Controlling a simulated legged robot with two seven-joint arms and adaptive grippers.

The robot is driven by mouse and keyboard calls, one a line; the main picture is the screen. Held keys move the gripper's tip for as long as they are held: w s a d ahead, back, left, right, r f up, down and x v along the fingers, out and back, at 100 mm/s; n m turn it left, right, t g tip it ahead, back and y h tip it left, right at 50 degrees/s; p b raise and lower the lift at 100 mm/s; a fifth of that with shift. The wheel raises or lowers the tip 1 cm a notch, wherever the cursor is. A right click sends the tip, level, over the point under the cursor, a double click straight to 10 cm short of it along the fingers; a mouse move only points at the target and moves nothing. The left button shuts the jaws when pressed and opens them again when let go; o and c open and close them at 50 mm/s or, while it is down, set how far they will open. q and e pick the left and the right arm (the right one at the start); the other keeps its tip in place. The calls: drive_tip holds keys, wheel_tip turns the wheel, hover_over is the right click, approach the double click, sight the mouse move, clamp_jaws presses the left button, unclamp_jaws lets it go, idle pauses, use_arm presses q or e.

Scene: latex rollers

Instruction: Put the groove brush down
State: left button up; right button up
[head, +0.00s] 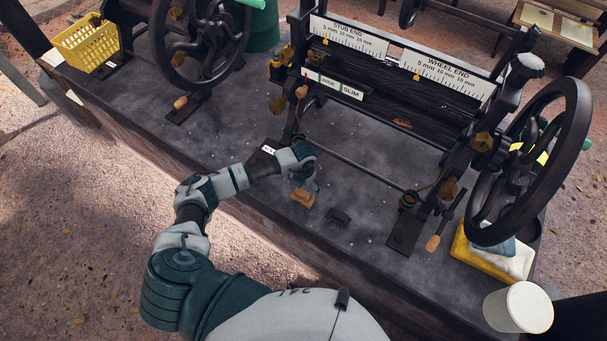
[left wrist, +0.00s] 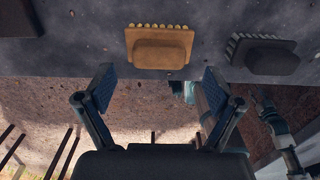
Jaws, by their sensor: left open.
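A tan block brush (head: 303,197) lies on the dark bench top, just below my left gripper (head: 304,170). In the left wrist view the tan brush (left wrist: 160,47) shows a row of pale bristles along its far edge. My left gripper (left wrist: 158,92) is open and empty, its two fingers spread, with the tan brush beyond the fingertips and apart from them. A dark brush (head: 338,217) with grey bristles lies to the right; it also shows in the left wrist view (left wrist: 262,57). Which of the two is the groove brush I cannot tell. My right gripper is not seen.
A roller machine with rulers (head: 400,65) and a large handwheel (head: 535,160) stands behind. A second wheel (head: 200,45) and a yellow basket (head: 86,42) are at the left. Bare bench lies around the brushes.

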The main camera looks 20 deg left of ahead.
sight(303, 192)
use_arm(q)
wheel_tip(303, 192, up, 12)
drive_tip(key=b, duration=0.1)
drive_tip(key=shift+r+b, duration=0.25)
drive_tip(key=shift+b, duration=0.1)
